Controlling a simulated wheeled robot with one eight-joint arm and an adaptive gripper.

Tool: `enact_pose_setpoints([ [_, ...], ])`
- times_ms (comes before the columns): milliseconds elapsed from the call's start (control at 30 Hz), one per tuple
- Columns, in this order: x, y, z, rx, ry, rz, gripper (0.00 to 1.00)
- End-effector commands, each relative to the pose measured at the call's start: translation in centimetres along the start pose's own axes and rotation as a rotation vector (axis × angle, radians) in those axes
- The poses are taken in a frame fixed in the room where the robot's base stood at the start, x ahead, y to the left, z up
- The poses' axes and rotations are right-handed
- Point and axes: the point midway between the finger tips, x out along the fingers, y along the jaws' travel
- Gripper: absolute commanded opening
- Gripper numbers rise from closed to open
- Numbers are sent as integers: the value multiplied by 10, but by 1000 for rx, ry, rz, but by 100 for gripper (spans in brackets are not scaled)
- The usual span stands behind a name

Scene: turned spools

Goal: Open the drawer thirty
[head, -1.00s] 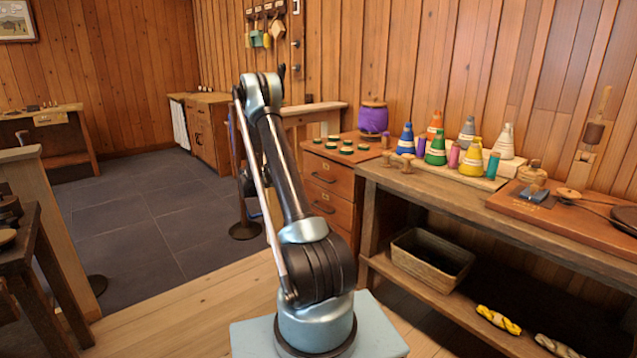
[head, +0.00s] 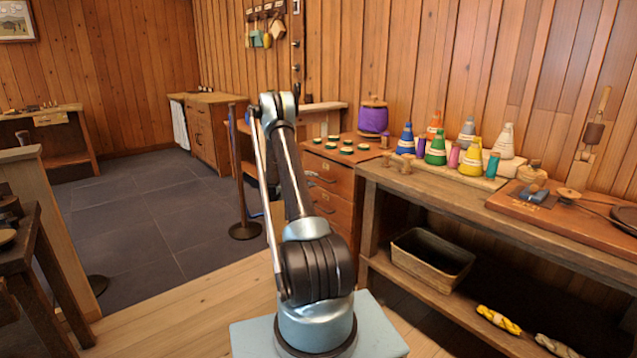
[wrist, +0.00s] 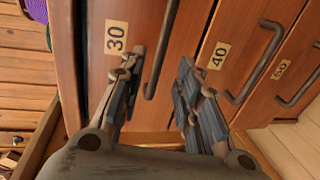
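The drawer labelled 30 (wrist: 100,75) is a reddish-brown wooden front that appears closed in the wrist view. Its label (wrist: 117,37) is cream, and its dark bar handle (wrist: 165,45) runs beside it. My gripper (wrist: 158,75) is open, with one finger on each side of this handle's near end in the picture. I cannot tell whether the fingers touch it. In the head view, the wooden drawer cabinet (head: 338,172) stands beyond my arm, and my gripper is hidden there.
Drawers labelled 40 (wrist: 218,55) and 50 (wrist: 281,69) have similar bar handles. The workbench (head: 450,205) stands right of the cabinet, with a basket (head: 432,262) on its lower shelf. A rope-barrier post (head: 243,185) stands left of my arm. Dark tiled floor lies open farther left.

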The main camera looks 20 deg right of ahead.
Motion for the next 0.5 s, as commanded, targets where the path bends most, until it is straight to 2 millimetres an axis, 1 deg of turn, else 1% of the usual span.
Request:
enact_pose_setpoints([
  [33,10,0,1,1,-3,0,31],
  [100,22,0,1,1,-2,0,31],
  [233,41,0,1,1,-2,0,31],
  [400,57,0,0,1,-1,0,31],
  [500,62,0,0,1,-1,-1,31],
])
